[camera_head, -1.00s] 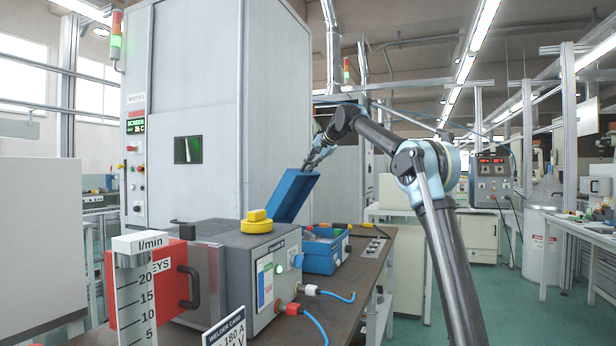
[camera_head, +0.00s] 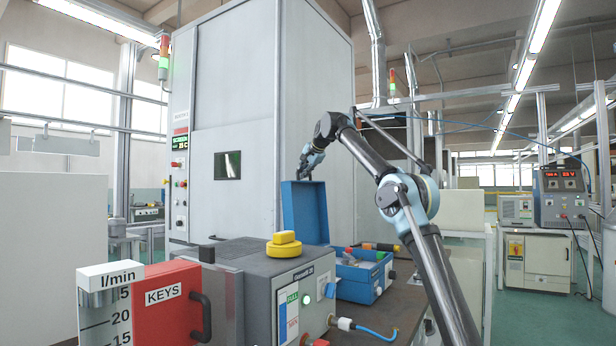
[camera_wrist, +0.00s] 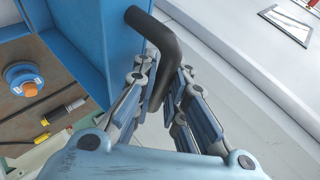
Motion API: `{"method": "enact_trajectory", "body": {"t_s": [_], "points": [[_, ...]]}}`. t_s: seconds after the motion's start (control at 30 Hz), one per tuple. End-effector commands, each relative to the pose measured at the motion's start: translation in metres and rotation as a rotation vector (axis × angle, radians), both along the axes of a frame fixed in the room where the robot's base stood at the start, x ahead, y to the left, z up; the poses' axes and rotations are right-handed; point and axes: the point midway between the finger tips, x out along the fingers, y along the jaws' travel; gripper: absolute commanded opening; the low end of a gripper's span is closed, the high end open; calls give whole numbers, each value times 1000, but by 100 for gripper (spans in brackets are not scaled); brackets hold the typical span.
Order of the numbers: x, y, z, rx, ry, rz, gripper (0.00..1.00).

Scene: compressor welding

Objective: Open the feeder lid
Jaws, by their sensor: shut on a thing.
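The blue feeder box (camera_head: 362,283) stands on the bench with its blue lid (camera_head: 306,213) raised about upright at its back left side. Small parts and tools show in the open box. My gripper (camera_head: 305,172) is at the top edge of the lid. In the wrist view, the gripper (camera_wrist: 160,86) is shut on the lid's dark bent handle (camera_wrist: 166,50), which runs between the fingers. The lid's blue panel and rim (camera_wrist: 98,50) fill the upper left of that view.
A red KEYS box (camera_head: 168,305) and a flow gauge (camera_head: 108,300) are in front. A tall grey cabinet (camera_head: 250,100) rises close behind the lid.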

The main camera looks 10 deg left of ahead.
Motion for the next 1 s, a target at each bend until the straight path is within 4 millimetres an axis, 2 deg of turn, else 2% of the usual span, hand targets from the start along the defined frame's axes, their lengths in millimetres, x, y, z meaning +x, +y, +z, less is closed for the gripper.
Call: {"method": "enact_trajectory", "body": {"t_s": [0.53, 0.57, 0.6, 1.0], "points": [[5, 4, -2, 1, -5, -7, 0], [5, 4, -2, 1, -5, -7, 16], [5, 4, -2, 1, -5, -7, 26], [3, 1, 0, 0, -3, -7, 26]]}}
